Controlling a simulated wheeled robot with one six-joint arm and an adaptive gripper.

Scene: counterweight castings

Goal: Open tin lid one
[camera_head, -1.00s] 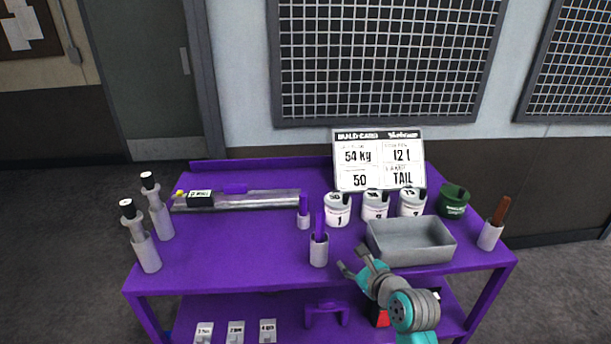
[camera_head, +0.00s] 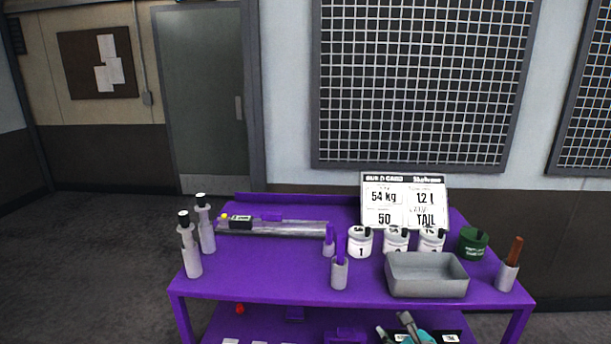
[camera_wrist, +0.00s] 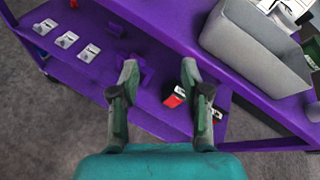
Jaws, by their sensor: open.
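Tin one (camera_head: 360,243) is a white tin marked 1, the leftmost of three white tins on the purple cart's top shelf. Its lid (camera_head: 359,231) has a dark tab and appears to be on the tin. The other two tins (camera_head: 396,240) (camera_head: 432,240) stand to its right, partly hidden by a grey tray. My gripper (camera_head: 395,333) is low at the bottom edge of the head view, in front of the cart and below the tins. In the wrist view my gripper (camera_wrist: 160,82) is open and empty, with its fingers wide apart over the lower shelf.
The grey tray (camera_head: 427,287) stands at the front of the top shelf (camera_head: 270,275), before the tins. Holders with purple handles (camera_head: 339,274) stand left of it. A green pot (camera_head: 474,244) and white bottles (camera_head: 190,258) flank the top. A card board (camera_head: 404,202) stands behind.

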